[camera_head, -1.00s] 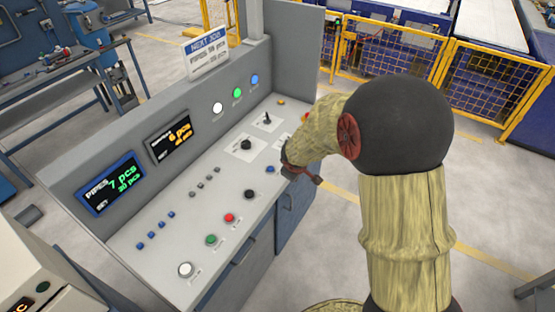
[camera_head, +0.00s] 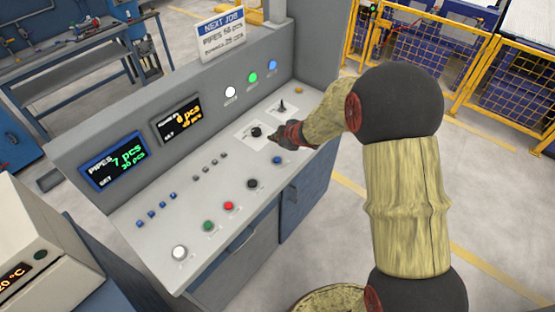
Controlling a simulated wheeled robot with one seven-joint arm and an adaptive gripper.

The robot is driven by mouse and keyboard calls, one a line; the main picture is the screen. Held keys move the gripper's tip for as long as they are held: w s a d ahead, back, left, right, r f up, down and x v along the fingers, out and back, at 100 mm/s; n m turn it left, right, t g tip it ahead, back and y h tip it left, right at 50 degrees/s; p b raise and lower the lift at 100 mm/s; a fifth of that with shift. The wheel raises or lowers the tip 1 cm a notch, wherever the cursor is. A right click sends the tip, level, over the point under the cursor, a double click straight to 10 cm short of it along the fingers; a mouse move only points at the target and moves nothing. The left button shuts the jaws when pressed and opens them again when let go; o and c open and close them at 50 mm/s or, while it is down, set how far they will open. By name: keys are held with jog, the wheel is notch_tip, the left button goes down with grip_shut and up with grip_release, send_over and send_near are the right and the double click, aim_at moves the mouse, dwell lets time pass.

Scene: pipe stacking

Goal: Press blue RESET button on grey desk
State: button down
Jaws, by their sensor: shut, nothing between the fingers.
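The grey desk (camera_head: 190,222) has a sloped control panel with several buttons. A blue button (camera_head: 277,160) sits near the front edge of the panel, right of a black button (camera_head: 252,184); its label is too small to read. My gripper (camera_head: 271,138) is shut and empty. It reaches in from the right over the panel, just beyond the blue button in the picture and close to a black knob (camera_head: 256,131). The blue button is in plain view, apart from the gripper. I cannot tell the gripper's exact height above the panel.
Red (camera_head: 229,206), green (camera_head: 208,226) and white (camera_head: 180,252) buttons line the front edge. Small blue buttons (camera_head: 150,214) and a lever switch (camera_head: 282,107) stand farther back. Two displays and a blue lamp (camera_head: 272,65) are on the upright back. Yellow fencing (camera_head: 420,60) stands behind.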

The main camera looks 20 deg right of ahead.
jog(key=b, duration=0.8)
send_over(276, 160)
jog(key=shift+s+f, duration=0.1)
jog(key=shift+f, duration=3.4)
jog(key=shift+f+b, duration=0.4)
jog(key=shift+f, duration=0.45)
jog(key=shift+f, duration=0.15)
jog(key=shift+f, duration=0.3)
jog(key=shift+f+b, duration=0.4)
jog(key=shift+b, duration=0.05)
jog(key=shift+r, duration=0.15)
jog(key=shift+r+p, duration=0.7)
jog(key=shift+p, duration=0.3)
